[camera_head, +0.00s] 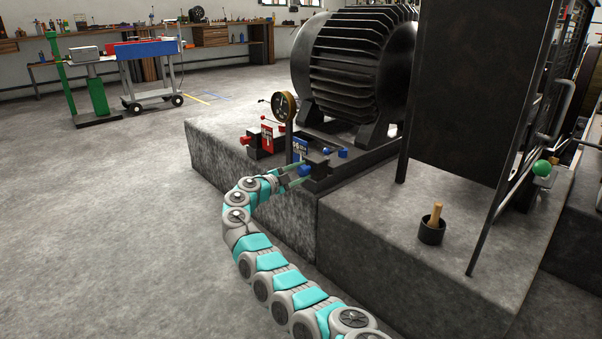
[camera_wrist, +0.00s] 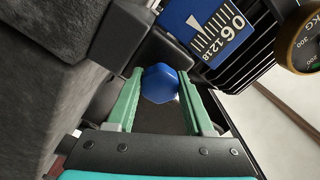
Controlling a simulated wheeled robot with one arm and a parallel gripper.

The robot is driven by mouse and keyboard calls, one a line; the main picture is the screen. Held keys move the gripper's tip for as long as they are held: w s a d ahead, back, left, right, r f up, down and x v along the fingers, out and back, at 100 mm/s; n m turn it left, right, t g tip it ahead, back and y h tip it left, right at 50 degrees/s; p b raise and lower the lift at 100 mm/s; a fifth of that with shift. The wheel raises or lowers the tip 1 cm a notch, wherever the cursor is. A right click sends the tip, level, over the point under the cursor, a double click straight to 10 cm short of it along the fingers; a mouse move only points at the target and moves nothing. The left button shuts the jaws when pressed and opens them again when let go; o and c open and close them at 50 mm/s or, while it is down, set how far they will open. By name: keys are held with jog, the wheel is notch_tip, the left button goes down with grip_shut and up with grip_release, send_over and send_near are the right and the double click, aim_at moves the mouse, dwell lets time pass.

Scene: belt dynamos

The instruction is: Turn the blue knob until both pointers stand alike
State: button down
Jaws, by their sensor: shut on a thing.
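The blue knob (camera_head: 305,170) sits low at the front of the motor's base, and it also shows in the wrist view (camera_wrist: 160,83). My gripper (camera_head: 296,174) has its two green fingers on either side of the knob and is shut on it. A blue scale plate (camera_wrist: 208,30) with white marks and the numbers 0, 6, 12 and 18 is just above the knob. A round brass-rimmed dial (camera_head: 284,106) stands on a post above it. Only part of this dial (camera_wrist: 300,42), marked KG, shows in the wrist view.
A large black finned motor (camera_head: 352,65) stands behind on a concrete block (camera_head: 240,170). Red and black parts (camera_head: 268,138) lie left of the scale. A dark panel (camera_head: 480,90) and a black pot with a wooden handle (camera_head: 432,228) are right.

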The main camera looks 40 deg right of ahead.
jog(key=shift+f, duration=0.1)
dwell(0.4)
jog(key=shift+c, duration=1.4)
grip_release()
jog(key=a, duration=0.7)
jog(key=shift+s+a, duration=0.3)
jog(key=shift+a, duration=0.1)
